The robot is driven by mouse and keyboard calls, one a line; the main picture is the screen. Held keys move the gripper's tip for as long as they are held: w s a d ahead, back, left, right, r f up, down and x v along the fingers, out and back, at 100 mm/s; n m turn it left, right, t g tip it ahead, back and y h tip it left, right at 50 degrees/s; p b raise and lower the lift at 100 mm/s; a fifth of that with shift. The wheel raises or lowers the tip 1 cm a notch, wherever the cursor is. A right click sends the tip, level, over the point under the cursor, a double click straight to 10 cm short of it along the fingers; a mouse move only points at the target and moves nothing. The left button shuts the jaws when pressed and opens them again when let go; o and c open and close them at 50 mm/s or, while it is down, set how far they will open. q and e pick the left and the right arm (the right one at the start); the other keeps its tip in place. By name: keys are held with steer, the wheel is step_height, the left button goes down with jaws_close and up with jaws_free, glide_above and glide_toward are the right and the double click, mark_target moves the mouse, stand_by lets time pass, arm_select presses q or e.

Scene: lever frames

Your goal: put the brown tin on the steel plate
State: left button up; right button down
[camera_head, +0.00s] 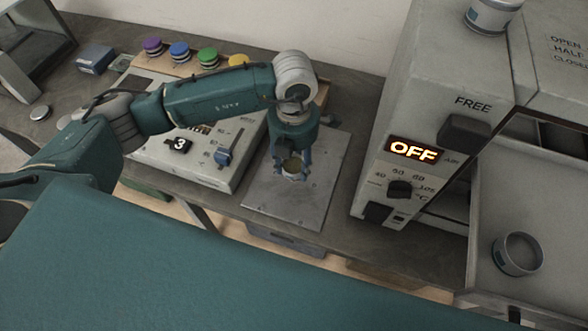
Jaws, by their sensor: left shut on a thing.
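My left gripper (292,174) points down over the steel plate (309,204), a flat grey square on the bench in the middle of the view. It is shut on a small tin (292,166) with a brownish top, which I take to be the brown tin. The fingers hide much of its sides. I cannot tell whether the tin touches the plate or hangs just above it. My right gripper is not in view.
A control box (190,165) with a slider stands left of the plate. A grey oven (420,90) reading OFF stands at right. One tin (492,14) is on the oven, another (517,256) on its lower tray. Coloured knobs (180,52) line the back.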

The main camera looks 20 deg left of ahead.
mark_target(294, 174)
arm_select(q)
step_height(294, 174, down, 5)
steer(key=shift+r+p, duration=0.1)
steer(key=shift+p, duration=0.35)
steer(key=shift+f, duration=0.25)
steer(key=shift+f, duration=0.15)
steer(key=o, duration=1.2)
steer(key=shift+r, duration=0.2)
